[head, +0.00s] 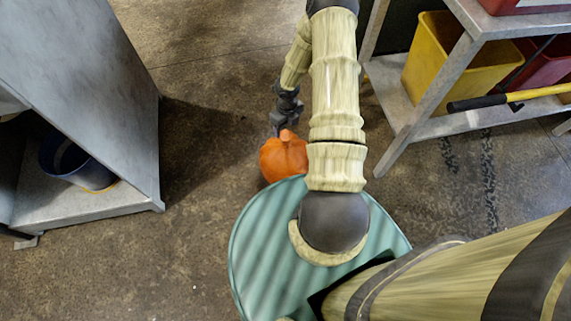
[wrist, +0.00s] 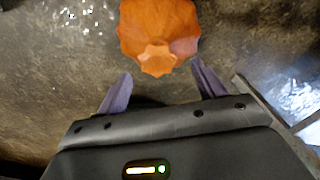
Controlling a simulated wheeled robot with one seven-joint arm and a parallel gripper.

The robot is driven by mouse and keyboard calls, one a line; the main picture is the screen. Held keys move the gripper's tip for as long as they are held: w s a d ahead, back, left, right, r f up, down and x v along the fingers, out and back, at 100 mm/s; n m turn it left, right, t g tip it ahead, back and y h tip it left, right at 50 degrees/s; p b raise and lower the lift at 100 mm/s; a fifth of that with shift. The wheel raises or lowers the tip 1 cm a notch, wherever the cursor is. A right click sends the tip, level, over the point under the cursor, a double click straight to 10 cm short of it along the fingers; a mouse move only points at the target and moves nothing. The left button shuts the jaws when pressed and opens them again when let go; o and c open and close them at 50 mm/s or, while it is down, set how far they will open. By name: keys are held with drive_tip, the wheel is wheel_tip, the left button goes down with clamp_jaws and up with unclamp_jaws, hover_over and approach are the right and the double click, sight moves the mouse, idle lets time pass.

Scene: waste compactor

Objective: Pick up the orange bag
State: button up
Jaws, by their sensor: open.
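The orange bag (head: 284,158) sits on the floor in the head view, just beyond the edge of my green base. It has a gathered, knotted top. It also shows at the top middle of the wrist view (wrist: 158,30), cut off by the frame's upper edge. My gripper (head: 279,124) is above and beside the bag in the head view, partly hidden by my own arm. In the wrist view my gripper's two purple fingers (wrist: 161,84) are spread apart with nothing between them. The bag lies ahead of the fingertips; I cannot tell whether they touch it.
A metal shelf unit (head: 437,88) with a yellow bin (head: 436,60) stands at the right. A grey cabinet (head: 85,80) stands at the left, with a dark blue bucket (head: 75,163) on its low shelf.

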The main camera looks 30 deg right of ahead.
sight(286, 135)
wheel_tip(286, 135, down, 6)
drive_tip(key=shift+f+b, duration=0.1)
drive_tip(key=shift+b, duration=1.1)
drive_tip(key=f+b, duration=0.2)
drive_tip(key=f, duration=0.1)
drive_tip(key=f+b, duration=0.1)
drive_tip(key=f, duration=0.1)
drive_tip(key=shift+s+a+f+b, duration=0.1)
drive_tip(key=shift+a+b, duration=0.15)
drive_tip(key=shift+b, duration=0.1)
clamp_jaws()
